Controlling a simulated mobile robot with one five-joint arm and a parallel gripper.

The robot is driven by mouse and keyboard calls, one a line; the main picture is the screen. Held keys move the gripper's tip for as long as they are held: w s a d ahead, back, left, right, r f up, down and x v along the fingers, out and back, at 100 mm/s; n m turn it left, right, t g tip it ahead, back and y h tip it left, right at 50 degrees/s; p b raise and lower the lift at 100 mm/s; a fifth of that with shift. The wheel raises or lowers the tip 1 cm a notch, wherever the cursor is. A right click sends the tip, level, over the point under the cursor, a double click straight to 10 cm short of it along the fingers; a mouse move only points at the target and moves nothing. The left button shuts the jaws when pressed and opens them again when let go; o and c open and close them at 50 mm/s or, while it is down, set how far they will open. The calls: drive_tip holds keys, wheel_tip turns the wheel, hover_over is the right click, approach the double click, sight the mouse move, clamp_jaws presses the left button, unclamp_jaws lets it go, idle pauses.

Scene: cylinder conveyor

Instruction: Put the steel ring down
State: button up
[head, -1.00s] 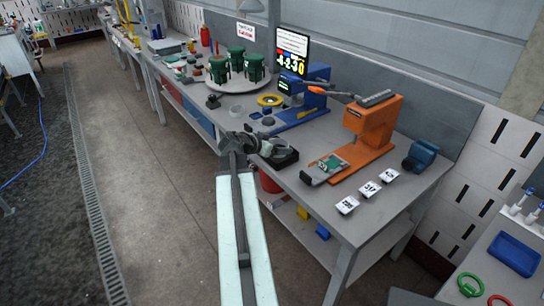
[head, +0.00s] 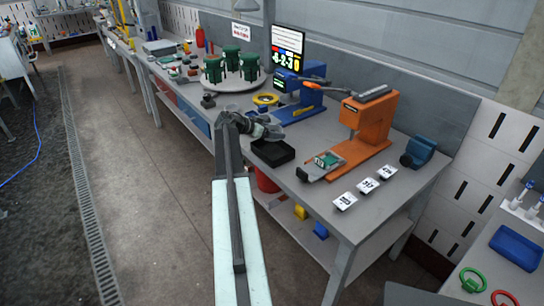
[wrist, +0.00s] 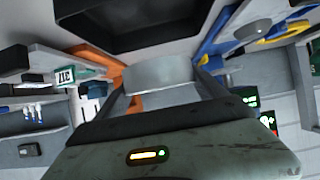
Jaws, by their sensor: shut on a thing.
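The steel ring (wrist: 158,74) shows in the wrist view as a smooth pale grey band between my two fingers. My gripper (wrist: 162,92) is shut on it. In the head view my gripper (head: 268,130) is over the grey workbench (head: 318,134), just behind the black tray (head: 272,152). The ring cannot be clearly made out there among the dark gripper parts. The black tray also shows in the wrist view (wrist: 150,38), close to the ring at the top of the picture. The height of the ring above the bench is hard to tell.
A blue press (head: 308,98) and a yellow ring (head: 266,99) stand behind my gripper. An orange press (head: 370,122) stands to the right, with number cards (head: 367,185) in front. Green fixtures (head: 231,62) sit on a round plate at the back.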

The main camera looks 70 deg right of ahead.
sight(272, 153)
wheel_tip(272, 153, down, 10)
drive_tip(key=b, duration=0.8)
drive_tip(key=shift+r+b, duration=0.2)
drive_tip(key=shift+b, duration=0.1)
drive_tip(key=shift+r, duration=0.2)
drive_tip(key=shift+f, duration=0.2)
drive_tip(key=o, duration=1.5)
drive_tip(key=shift+c, duration=0.2)
drive_tip(key=shift+r, duration=0.25)
drive_tip(key=p+v, duration=0.6)
drive_tip(key=v, duration=0.6)
drive_tip(key=shift+a+f, duration=0.1)
drive_tip(key=shift+f, duration=0.05)
